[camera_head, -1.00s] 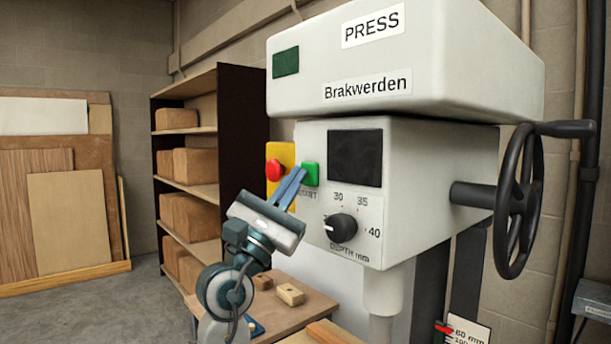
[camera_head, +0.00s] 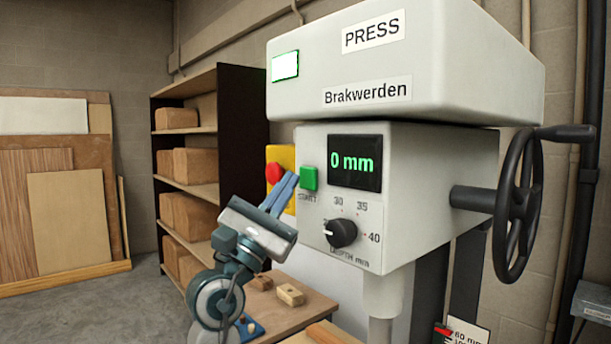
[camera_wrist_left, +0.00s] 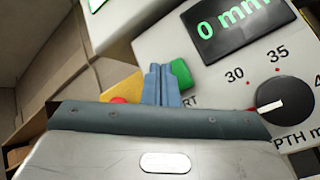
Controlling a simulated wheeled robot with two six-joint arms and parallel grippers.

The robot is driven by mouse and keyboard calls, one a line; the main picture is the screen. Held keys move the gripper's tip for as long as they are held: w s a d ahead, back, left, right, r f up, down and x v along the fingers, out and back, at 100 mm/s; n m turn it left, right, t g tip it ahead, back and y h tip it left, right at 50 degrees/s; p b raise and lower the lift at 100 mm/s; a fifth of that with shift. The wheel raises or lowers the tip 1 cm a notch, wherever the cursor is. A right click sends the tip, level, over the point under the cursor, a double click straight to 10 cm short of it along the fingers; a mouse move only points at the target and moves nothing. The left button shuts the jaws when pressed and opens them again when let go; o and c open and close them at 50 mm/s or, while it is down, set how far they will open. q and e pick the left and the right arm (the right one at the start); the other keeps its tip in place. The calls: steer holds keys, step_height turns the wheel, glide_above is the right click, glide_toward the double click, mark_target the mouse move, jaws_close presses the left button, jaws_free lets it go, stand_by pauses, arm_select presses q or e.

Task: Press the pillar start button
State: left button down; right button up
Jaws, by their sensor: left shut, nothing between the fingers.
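The green start button (camera_head: 309,178) is on the front of the white press, above a "START" label. It also shows in the left wrist view (camera_wrist_left: 180,74), just right of my fingertips. My left gripper (camera_head: 290,176) is shut and empty, its blue fingers pointing up just left of the button. A small gap shows between them in the head view. The display (camera_head: 354,162) reads "0 mm" in green, and the indicator lamp (camera_head: 285,65) at the upper left of the press is lit white. My right gripper is not in view.
A red button (camera_head: 273,172) on a yellow plate is just left of my fingers. The depth knob (camera_head: 341,233) is below right of the start button. A black handwheel (camera_head: 518,202) sticks out at right. A shelf (camera_head: 205,135) with wooden blocks stands behind.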

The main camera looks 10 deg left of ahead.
arm_select(q)
steer(key=s+a+p, duration=0.1)
steer(key=s, duration=0.1)
steer(key=s+a+p, duration=0.1)
steer(key=s+a, duration=0.1)
steer(key=shift+p, duration=0.4)
steer(key=shift+w, duration=0.1)
stand_by(0.3)
